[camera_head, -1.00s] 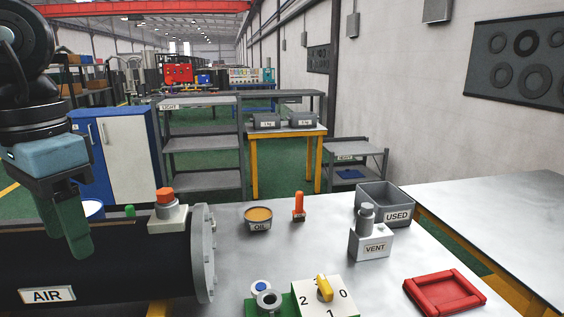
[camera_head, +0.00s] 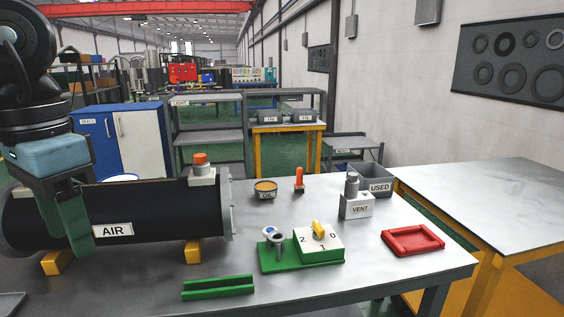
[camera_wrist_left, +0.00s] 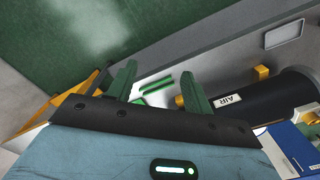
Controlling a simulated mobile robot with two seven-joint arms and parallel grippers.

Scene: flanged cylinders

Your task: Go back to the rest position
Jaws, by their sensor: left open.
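My left gripper (camera_head: 66,225) hangs from the left side of the head view, in front of the black AIR cylinder (camera_head: 155,212). Its two green fingers point down, apart, with nothing between them. In the left wrist view the open fingers (camera_wrist_left: 160,84) show too, with the AIR cylinder (camera_wrist_left: 265,95) off to their right. The cylinder lies on yellow supports (camera_head: 57,262) on the grey bench (camera_head: 385,262), with an orange-capped fitting (camera_head: 202,170) on top and a grey end flange. My right gripper is not in view.
On the bench are a green V-block (camera_head: 218,287), a valve block with a yellow knob (camera_head: 320,245), an OIL cup (camera_head: 265,190), an orange peg (camera_head: 299,180), a VENT block (camera_head: 356,205), a USED bin (camera_head: 372,180) and a red tray (camera_head: 412,240). A second table (camera_head: 480,205) stands at right.

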